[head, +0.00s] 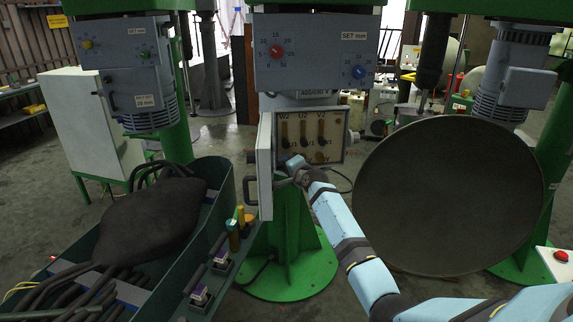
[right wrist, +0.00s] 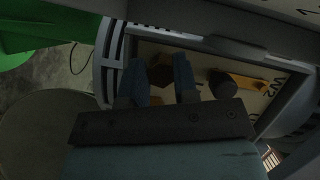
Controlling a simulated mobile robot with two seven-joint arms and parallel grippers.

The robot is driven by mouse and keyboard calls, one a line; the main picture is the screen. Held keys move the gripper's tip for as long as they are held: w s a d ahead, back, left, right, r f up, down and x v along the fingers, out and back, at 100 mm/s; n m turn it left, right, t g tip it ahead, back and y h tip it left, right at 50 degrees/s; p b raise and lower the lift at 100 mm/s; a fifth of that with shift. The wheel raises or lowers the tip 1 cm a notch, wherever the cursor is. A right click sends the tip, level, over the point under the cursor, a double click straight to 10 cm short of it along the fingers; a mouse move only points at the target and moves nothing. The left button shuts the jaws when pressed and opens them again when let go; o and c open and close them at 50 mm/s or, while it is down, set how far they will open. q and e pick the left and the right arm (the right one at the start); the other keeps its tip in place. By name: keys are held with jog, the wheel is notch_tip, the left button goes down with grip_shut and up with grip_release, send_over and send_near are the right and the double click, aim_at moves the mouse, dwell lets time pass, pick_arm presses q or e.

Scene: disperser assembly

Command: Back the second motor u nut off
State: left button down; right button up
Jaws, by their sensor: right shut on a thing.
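The open motor terminal box (head: 347,141) has a pale panel lettered W2, U2 and V2 along its top. Several upright brass links (head: 303,131) stand on the panel. My right gripper (head: 287,162) reaches into its lower left corner, at the foot of the left column. In the right wrist view, the two fingers of my right gripper (right wrist: 160,82) are closed with a narrow gap between them, on the motor u nut. A small brass-coloured part (right wrist: 159,72) shows between them, mostly hidden and dark. A dark round post on a brass link (right wrist: 238,85) is beside the fingers. My left gripper is out of view.
The box's open door (head: 265,167) stands at its left, close to my gripper. A large round dark disc (head: 448,195) fills the right. A green trough (head: 222,180) with a dark bulky bundle lies at the left. A green stand (head: 292,240) is below the box.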

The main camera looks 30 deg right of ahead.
jog(key=shift+n, duration=0.4)
dwell(0.3)
jog(key=o, duration=0.9)
jog(key=s, duration=0.4)
jog(key=s+r+b, duration=0.1)
jog(key=s, duration=0.4)
jog(key=s+a+r+b, duration=0.1)
jog(key=s, duration=0.3)
jog(key=shift+s+r, duration=0.1)
jog(key=shift+s, duration=0.25)
